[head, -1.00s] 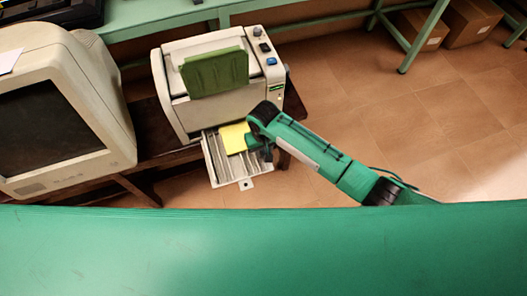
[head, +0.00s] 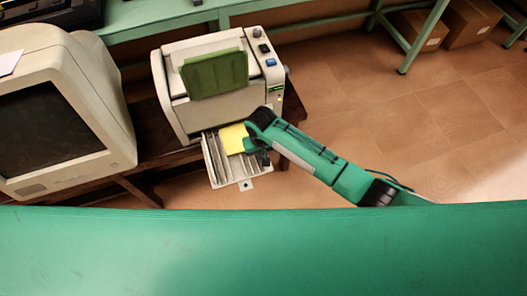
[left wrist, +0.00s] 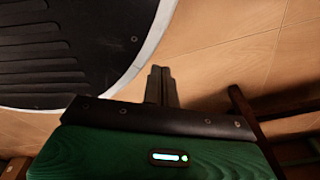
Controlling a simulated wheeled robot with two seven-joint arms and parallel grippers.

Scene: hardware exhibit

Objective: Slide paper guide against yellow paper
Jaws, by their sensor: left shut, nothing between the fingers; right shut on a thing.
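The yellow paper (head: 232,138) lies on the pale ribbed tray (head: 222,172) at the front of the printer (head: 205,105) in the head view. My right gripper (head: 257,152) is at the right side of the tray, close beside the paper's right edge. It is shut on the paper guide, which is mostly hidden behind the fingers and wrist. I cannot tell whether the guide touches the paper. My left gripper (left wrist: 161,86) shows in the left wrist view, shut and empty, above the floor. It is not in the head view.
A beige monitor (head: 75,110) stands left of the printer. A green cover (head: 215,73) stands up on the printer. A green table (head: 130,25) runs along the back, with cardboard boxes (head: 470,22) at the far right. Open floor lies right of the printer.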

